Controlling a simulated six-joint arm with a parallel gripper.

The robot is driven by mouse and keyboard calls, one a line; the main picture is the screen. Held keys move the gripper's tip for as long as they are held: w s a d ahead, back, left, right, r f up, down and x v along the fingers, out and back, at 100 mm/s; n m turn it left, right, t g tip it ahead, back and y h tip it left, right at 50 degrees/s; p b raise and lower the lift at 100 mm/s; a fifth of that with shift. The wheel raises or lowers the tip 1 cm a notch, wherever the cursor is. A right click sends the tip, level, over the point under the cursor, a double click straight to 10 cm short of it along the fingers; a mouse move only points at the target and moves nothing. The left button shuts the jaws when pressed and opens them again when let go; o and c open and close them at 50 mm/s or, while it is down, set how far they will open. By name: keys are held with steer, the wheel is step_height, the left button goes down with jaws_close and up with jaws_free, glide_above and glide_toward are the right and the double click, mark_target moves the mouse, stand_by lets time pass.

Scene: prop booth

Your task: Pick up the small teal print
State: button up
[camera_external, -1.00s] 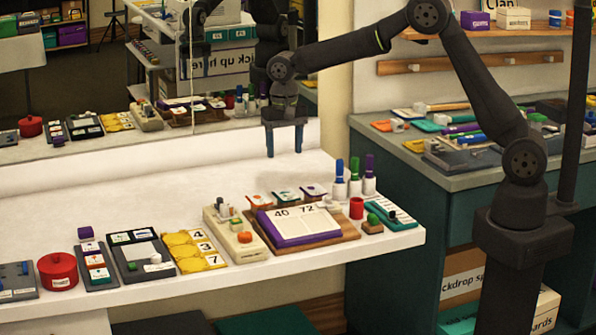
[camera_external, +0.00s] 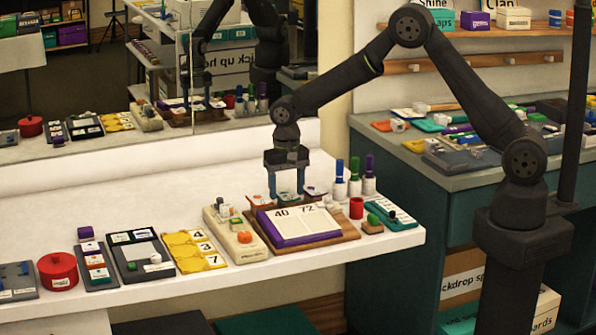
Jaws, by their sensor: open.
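The small teal print (camera_external: 286,198) is the middle one of three small prints standing in a row behind the purple-edged number board. My gripper (camera_external: 286,192) is open, pointing down, with its two fingers around the place of the teal print. The fingers partly hide it, and I cannot tell whether they touch it. A red-orange print (camera_external: 259,201) is just left of the fingers, and a purple print (camera_external: 315,192) is just right of them.
The number board (camera_external: 298,228) lies close in front. White holders with blue, green and purple markers (camera_external: 355,180) and a red cup (camera_external: 356,208) stand to the right. A cream box with buttons (camera_external: 235,236) is to the left. The white counter behind, below the mirror (camera_external: 90,80), is clear.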

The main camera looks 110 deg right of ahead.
steer(key=shift+f, duration=0.2)
stand_by(0.6)
steer(key=c, duration=0.7)
